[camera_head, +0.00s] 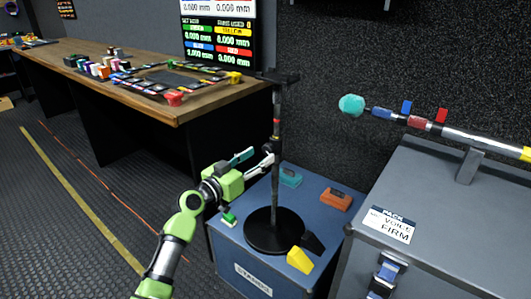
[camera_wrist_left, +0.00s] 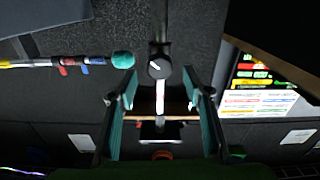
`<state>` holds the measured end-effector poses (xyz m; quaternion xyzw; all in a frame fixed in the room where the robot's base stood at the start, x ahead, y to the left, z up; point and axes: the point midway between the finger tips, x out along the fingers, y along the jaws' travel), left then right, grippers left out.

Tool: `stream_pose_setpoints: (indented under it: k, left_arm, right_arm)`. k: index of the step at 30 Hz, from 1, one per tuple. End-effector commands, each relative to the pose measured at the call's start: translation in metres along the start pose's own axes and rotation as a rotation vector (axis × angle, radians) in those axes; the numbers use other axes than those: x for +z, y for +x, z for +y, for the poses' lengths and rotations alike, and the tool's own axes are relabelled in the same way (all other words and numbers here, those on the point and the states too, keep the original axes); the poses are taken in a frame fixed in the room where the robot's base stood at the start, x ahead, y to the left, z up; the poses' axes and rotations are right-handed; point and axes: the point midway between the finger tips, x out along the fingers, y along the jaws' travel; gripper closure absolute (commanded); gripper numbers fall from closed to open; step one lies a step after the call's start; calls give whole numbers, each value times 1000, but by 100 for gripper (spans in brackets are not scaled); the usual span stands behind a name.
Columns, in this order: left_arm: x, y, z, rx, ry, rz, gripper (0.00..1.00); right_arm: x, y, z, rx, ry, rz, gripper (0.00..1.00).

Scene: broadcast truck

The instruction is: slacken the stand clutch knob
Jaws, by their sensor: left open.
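A black stand (camera_head: 277,190) rises from a round black base (camera_head: 272,232) on top of a blue case labelled "STANDS" (camera_head: 228,246). The clutch knob (camera_wrist_left: 160,66) is round and dark grey with a white mark, and it sits on the stand's pole in the left wrist view. My left gripper (camera_head: 257,157) is just left of the pole in the head view, fingers pointing at it. In the left wrist view its teal fingers (camera_wrist_left: 160,98) are spread apart and empty, with the knob centred slightly beyond the tips. My right gripper is not in view.
Teal (camera_head: 290,177), orange (camera_head: 335,200) and yellow (camera_head: 299,260) clips lie around the base. A grey case (camera_head: 435,200) at right carries a boom pole with a teal tip (camera_head: 351,105). A wooden desk (camera_head: 195,105) with small items stands behind left. Floor at left is mostly clear.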

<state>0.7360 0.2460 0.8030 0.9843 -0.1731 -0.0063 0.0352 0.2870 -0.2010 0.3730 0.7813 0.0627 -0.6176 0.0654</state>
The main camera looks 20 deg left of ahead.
Motion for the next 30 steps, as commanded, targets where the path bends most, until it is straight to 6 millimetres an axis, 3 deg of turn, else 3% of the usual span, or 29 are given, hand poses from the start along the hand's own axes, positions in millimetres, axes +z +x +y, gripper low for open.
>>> stream_pose_setpoints:
  k: [3,9,20,25,30]
  left_arm:
    - [-1,20,0,1,-2,2,55]
    - [0,37,0,-1,-1,1,55]
    - [0,42,0,0,0,0,55]
    - [0,41,0,0,-1,0,93]
    - [0,41,0,0,-7,0,93]
  right_arm:
    - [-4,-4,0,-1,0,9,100]
    - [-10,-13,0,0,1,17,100]
    - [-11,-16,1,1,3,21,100]
    - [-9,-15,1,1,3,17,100]
    - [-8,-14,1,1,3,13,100]
